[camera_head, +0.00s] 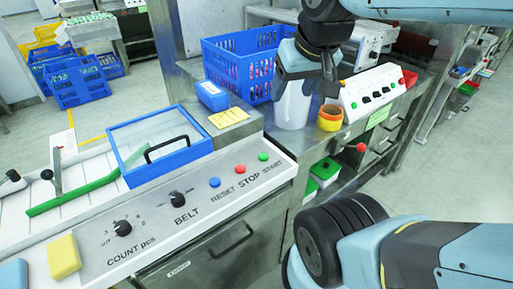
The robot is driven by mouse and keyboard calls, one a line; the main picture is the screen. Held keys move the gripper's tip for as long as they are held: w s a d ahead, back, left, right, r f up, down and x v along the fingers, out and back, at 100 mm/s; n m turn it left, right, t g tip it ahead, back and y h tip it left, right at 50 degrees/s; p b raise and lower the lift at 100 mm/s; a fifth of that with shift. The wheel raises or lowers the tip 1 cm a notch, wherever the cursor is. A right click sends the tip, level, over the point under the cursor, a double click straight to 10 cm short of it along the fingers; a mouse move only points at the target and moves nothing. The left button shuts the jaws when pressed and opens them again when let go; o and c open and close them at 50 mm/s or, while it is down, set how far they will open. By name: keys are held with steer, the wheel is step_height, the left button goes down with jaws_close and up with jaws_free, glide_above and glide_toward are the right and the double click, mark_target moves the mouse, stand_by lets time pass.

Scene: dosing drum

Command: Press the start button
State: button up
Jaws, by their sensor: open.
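The start button (263,156) is a small green button above the word START, at the right end of the grey control panel (150,240). The red stop button (240,169) and the blue reset button (214,182) sit in a row to its left. My gripper (310,82) is open, in the upper middle of the picture, above and to the right of the start button and apart from it. It overlaps the white container (292,108) in the picture; I cannot tell its exact height above it.
A blue-framed clear lid (160,145) with a black handle lies left of the buttons. COUNT (122,228) and BELT (177,198) knobs share the panel.

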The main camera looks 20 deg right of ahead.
jaws_close()
stand_by(0.3)
stand_by(1.2)
